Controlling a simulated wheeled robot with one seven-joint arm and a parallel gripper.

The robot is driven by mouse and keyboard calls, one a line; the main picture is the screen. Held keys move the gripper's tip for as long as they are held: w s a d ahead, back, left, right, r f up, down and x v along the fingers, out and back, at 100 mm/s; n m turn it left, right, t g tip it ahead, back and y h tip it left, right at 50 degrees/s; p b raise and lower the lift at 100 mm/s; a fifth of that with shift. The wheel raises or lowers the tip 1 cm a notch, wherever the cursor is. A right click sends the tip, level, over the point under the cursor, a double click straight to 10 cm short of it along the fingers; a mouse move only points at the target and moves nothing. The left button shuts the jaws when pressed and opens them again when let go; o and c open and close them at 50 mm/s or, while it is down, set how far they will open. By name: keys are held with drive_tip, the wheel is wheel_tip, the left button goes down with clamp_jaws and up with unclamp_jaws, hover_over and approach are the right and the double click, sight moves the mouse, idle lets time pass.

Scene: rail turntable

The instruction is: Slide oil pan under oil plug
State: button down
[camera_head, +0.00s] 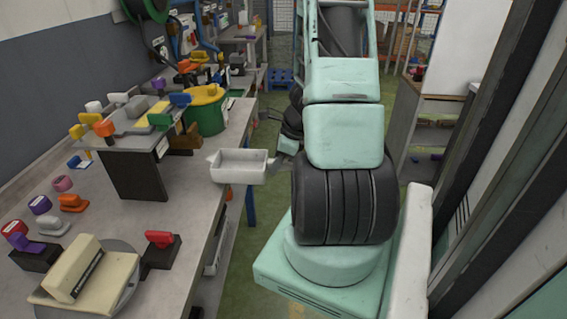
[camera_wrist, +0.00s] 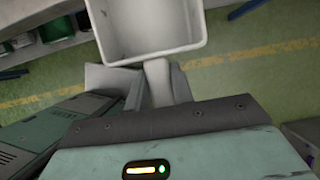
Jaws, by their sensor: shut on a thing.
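The oil pan (camera_head: 238,177) is a pale grey-white open rectangular tray. In the head view it is held level near the right edge of the long workbench, and it looks empty. In the wrist view the pan (camera_wrist: 150,45) fills the top middle, its handle pointing back to me. My gripper (camera_head: 279,160) is at the pan's right side; in the wrist view its jaws (camera_wrist: 150,82) are shut around the handle. I cannot make out an oil plug in either view.
The long grey workbench (camera_head: 180,218) on the left carries several coloured blocks, a cream block on a round plate (camera_head: 88,275), a raised dark stand (camera_head: 135,172) and a green bucket (camera_head: 205,115). Green floor lies between bench and my arm. A shelf cabinet (camera_head: 437,105) stands right.

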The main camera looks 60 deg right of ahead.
sight(234, 166)
drive_tip(key=shift+w+a+f, duration=0.25)
drive_tip(key=shift+w+f, duration=0.15)
drive_tip(key=shift+w, duration=0.2)
drive_tip(key=shift+w+a+f+b, duration=0.15)
drive_tip(key=shift+w+a, duration=0.2)
drive_tip(key=shift+w, duration=0.5)
drive_tip(key=shift+w+a+b, duration=0.15)
drive_tip(key=shift+w+a, duration=0.2)
drive_tip(key=shift+w, duration=0.55)
drive_tip(key=shift+w+a+f+b, duration=0.15)
drive_tip(key=shift+w+a, duration=0.2)
drive_tip(key=shift+w, duration=0.5)
drive_tip(key=shift+w+a+r+p, duration=0.1)
drive_tip(key=shift+w+a, duration=0.25)
drive_tip(key=shift+w, duration=0.5)
drive_tip(key=shift+w+a+f+p, duration=0.15)
drive_tip(key=shift+w+a, duration=0.2)
drive_tip(key=shift+w, duration=0.45)
drive_tip(key=shift+w+a+r+p, duration=0.15)
drive_tip(key=shift+w+a, duration=0.2)
drive_tip(key=shift+w, duration=0.5)
drive_tip(key=shift+f+b, duration=0.5)
drive_tip(key=shift+b, duration=0.1)
drive_tip(key=c, duration=1.1)
unclamp_jaws()
